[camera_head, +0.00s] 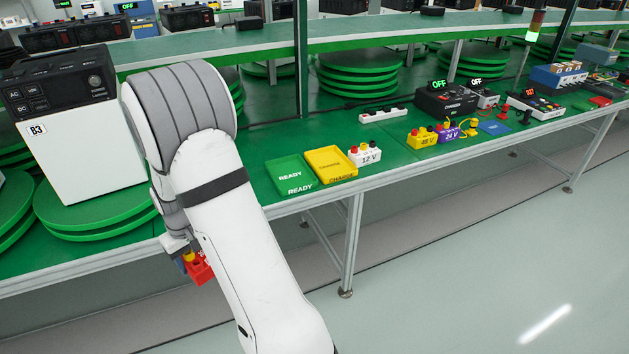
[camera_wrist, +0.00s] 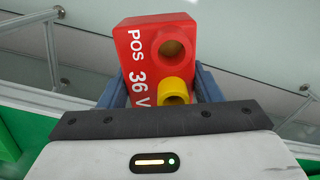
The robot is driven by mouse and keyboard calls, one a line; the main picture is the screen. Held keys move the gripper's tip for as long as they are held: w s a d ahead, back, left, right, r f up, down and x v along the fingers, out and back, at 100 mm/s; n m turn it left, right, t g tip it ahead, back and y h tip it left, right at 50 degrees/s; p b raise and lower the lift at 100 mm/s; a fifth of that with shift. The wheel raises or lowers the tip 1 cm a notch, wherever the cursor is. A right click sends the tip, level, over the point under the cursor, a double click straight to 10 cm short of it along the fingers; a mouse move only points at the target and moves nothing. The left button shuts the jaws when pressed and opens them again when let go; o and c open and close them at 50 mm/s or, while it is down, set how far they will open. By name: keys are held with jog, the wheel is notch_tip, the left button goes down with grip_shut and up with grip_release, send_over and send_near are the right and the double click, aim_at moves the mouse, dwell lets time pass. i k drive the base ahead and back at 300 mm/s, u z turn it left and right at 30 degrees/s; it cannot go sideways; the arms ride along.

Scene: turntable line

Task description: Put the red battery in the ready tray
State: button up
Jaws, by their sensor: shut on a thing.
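The red battery (camera_wrist: 140,62), marked "POS 36 V" with one red and one yellow terminal, is held between the blue fingers of my gripper (camera_wrist: 160,88) in the wrist view. In the head view the red battery (camera_head: 200,270) shows just past the table's front edge, partly hidden by my arm. My gripper (camera_head: 180,250) is mostly hidden there. The green ready tray (camera_head: 291,176), labelled "READY", lies on the green table to the right of my arm and looks empty.
A yellow charge tray (camera_head: 331,165) adjoins the ready tray on the right. A white 12 V battery (camera_head: 365,156) stands beside it. A white B3 unit (camera_head: 75,150) stands on a green turntable at left. Yellow 48 V (camera_head: 421,139) and purple 24 V (camera_head: 448,133) batteries are further right.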

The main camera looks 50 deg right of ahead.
aim_at(292, 176)
jog(key=u, duration=0.6)
jog(key=i, duration=0.1)
jog(key=z, duration=1.4)
jog(key=k, duration=0.45)
jog(key=z, duration=0.35)
jog(key=i, duration=1.45)
jog(key=u, duration=0.35)
